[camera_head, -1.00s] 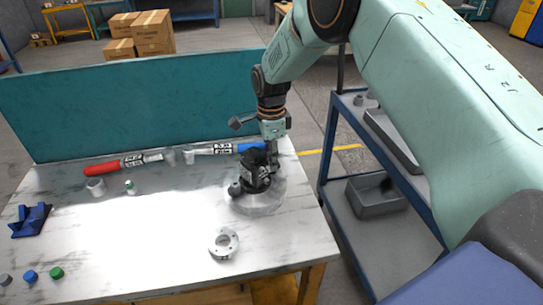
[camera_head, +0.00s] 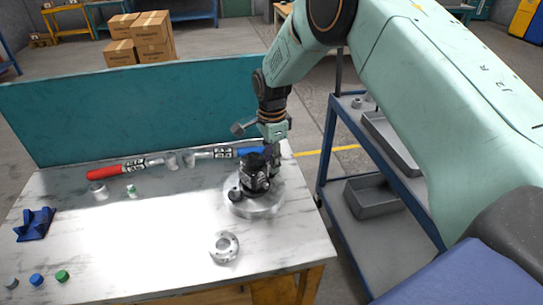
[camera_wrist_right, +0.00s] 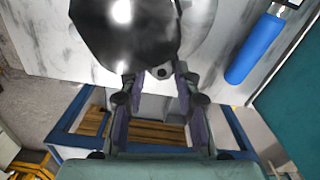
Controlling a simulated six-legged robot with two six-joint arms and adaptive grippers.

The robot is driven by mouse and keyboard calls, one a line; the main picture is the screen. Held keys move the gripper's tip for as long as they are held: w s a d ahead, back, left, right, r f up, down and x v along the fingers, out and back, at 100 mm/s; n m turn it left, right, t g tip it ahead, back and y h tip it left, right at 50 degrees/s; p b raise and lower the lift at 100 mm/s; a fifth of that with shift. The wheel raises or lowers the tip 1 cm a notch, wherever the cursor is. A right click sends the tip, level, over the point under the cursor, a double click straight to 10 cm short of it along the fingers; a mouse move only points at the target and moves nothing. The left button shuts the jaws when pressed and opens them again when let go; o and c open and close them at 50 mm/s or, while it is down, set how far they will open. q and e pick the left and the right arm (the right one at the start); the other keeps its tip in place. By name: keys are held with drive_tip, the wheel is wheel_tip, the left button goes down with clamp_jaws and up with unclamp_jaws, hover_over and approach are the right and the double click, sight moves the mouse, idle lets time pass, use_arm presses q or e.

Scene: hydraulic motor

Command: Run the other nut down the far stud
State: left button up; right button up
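The black hydraulic motor (camera_head: 256,176) stands on a round grey metal base (camera_head: 262,209) near the right end of the table. My right gripper (camera_head: 273,166) reaches down at the motor's far right side. In the right wrist view, the dark motor body (camera_wrist_right: 125,32) fills the top. The two fingers (camera_wrist_right: 156,78) stand apart on either side of a small flange lug (camera_wrist_right: 160,73) with a round feature in it. I see no nut clearly between them; the stud and nut cannot be made out. My left gripper is not in view.
A grey ring flange (camera_head: 224,247) lies in front of the motor. A blue holder (camera_head: 35,225) is at left. A blue cart (camera_head: 335,185) stands right.

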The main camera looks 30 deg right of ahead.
drive_tip(key=n+p, duration=0.1)
drive_tip(key=n, duration=0.2)
drive_tip(key=shift+w+n, duration=0.1)
drive_tip(key=shift+n, duration=0.2)
drive_tip(key=n, duration=0.3)
drive_tip(key=shift+r+p, duration=0.1)
drive_tip(key=shift+p, duration=0.2)
drive_tip(key=shift+n, duration=0.9)
drive_tip(key=shift+n, duration=0.4)
drive_tip(key=shift+p, duration=0.4)
drive_tip(key=shift+c, duration=0.3)
